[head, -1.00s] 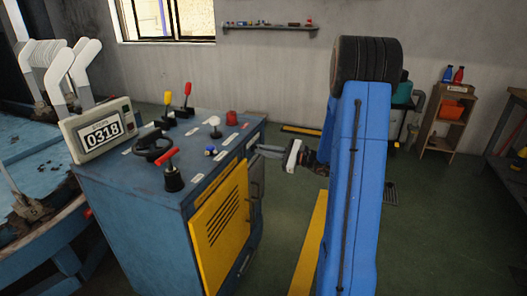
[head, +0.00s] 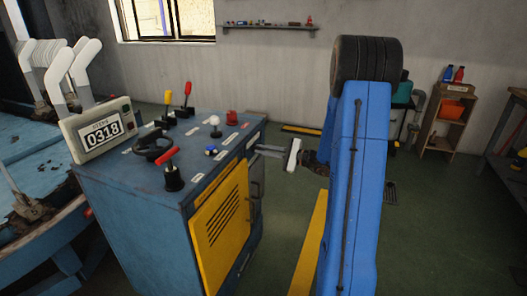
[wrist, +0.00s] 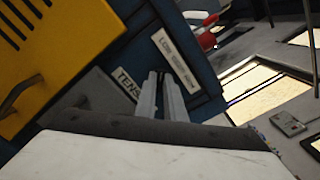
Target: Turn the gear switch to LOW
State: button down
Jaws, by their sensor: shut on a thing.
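The blue control cabinet (head: 130,225) stands left of my arm in the head view. My gripper (head: 257,149) reaches its right side, just under the top edge. In the wrist view my gripper (wrist: 160,76) has its two grey fingers close together against the dark blue panel. They are shut on a small dark part, the gear switch (wrist: 157,75), which is mostly hidden between the fingertips. A white label (wrist: 174,58) starting with "LOW" lies just right of the fingertips. The pointing direction of the switch cannot be made out.
A second label (wrist: 126,80) starting "TENS" sits left of the fingers. A yellow vented door (head: 220,215) and a dark handle (wrist: 20,94) are close by. Floor right of the cabinet is open.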

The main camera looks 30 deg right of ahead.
jog(key=c, duration=1.8)
grip_release()
jog(key=shift+c, duration=0.2)
jog(key=shift+s, duration=0.1)
jog(key=v, duration=1.7)
jog(key=shift+d, duration=0.2)
jog(key=shift+s, duration=0.1)
